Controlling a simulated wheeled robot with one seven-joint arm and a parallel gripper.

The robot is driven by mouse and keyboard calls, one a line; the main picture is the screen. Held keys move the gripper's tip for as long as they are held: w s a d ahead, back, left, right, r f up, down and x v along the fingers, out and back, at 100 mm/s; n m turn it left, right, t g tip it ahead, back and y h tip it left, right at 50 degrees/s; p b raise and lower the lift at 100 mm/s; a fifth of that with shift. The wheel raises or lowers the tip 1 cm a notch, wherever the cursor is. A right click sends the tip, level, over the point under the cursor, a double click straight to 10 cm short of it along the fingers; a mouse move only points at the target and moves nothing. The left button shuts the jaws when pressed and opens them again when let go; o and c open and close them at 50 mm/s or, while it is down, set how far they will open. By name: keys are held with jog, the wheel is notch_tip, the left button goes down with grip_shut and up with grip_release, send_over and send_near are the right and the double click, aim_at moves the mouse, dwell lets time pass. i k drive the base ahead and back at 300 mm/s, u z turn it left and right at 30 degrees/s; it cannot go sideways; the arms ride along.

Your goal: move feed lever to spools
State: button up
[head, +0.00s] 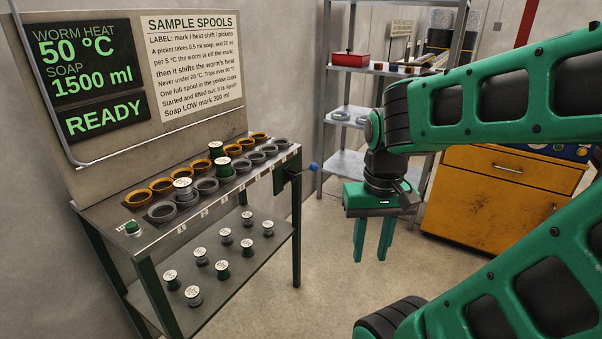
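A small lever with a blue knob (313,167) sticks out from a dark bracket at the right end of the metal spool table (150,238); it may be the feed lever, but no label on it can be read. White-topped spools (183,189) stand in some of the cups on the table top, and several more (222,270) stand on its lower shelf. My gripper (370,260) hangs in the air to the right of the table, fingers pointing down, apart and empty. It is right of and lower in the picture than the blue knob, not touching it.
The table top holds a row of yellow cups (137,199) and a row of grey cups (207,187). A green button (132,229) sits at the front left corner. A text board (195,70) and display (85,65) stand behind. A shelf rack (345,142) and yellow cabinet (480,212) are beyond.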

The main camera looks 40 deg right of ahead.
aim_at(314, 167)
jog(key=i, duration=1)
